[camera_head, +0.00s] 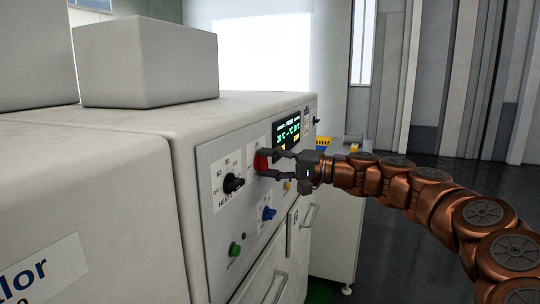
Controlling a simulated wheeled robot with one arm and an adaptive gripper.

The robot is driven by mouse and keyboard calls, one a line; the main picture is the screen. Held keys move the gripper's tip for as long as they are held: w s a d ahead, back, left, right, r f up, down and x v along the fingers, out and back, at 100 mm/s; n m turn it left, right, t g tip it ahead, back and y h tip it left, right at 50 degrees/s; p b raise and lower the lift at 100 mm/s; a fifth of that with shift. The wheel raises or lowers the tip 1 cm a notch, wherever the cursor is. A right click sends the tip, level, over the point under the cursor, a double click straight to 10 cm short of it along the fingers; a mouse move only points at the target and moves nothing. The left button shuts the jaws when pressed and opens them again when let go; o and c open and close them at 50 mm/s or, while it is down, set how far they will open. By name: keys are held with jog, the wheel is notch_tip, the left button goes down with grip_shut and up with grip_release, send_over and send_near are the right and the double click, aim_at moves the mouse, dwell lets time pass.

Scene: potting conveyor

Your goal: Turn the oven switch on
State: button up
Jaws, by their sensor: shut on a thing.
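The oven (240,110) is a large white machine with a grey control panel on its front. A red switch (260,162) sticks out of the panel, right of a black rotary knob. My gripper (267,163) comes in from the right with its two dark fingers at the red switch, shut on it. The fingers hide part of the switch, and I cannot read its position. The black knob (233,183) has printed marks around it, including OFF. A lit display (288,133) with green text sits above the gripper.
A blue knob (268,213), a green button (235,249) and a yellow button (287,186) sit close below the gripper. Door handles (277,288) stick out lower down. White boxes (145,62) stand on top. A cabinet with a blue and yellow item is behind; dark floor is free at right.

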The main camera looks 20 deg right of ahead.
jog(key=shift+m+p, duration=0.5)
jog(key=shift+m, duration=0.3)
jog(key=o, duration=1.1)
jog(key=shift+o, duration=0.2)
jog(key=shift+d, duration=0.15)
jog(key=v, duration=1.2)
jog(key=shift+a, duration=0.2)
